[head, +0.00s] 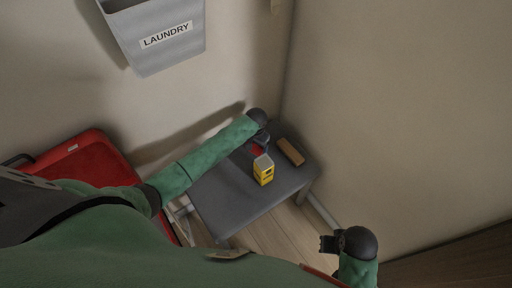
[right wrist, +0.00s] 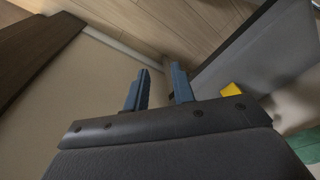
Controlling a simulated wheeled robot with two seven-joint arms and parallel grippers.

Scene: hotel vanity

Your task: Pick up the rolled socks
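A small red item (head: 257,150) shows at my left gripper (head: 261,142), low over or on the grey bench. It is partly hidden by the gripper and the yellow box, and I cannot tell for sure that it is the rolled socks. No other thing in view looks like rolled socks. The left fingers are too small and covered to show whether they are open or shut. My right gripper (head: 328,243) is off to the right of the bench, over the floor. In the right wrist view its blue fingers (right wrist: 158,88) are apart, with nothing between them.
The grey bench (head: 228,200) stands in the corner. A yellow box (head: 264,172) stands on it, just in front of the left gripper; a brown block (head: 291,151) lies behind to the right. A red suitcase (head: 85,160) is at left. A laundry bin (head: 160,40) is above.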

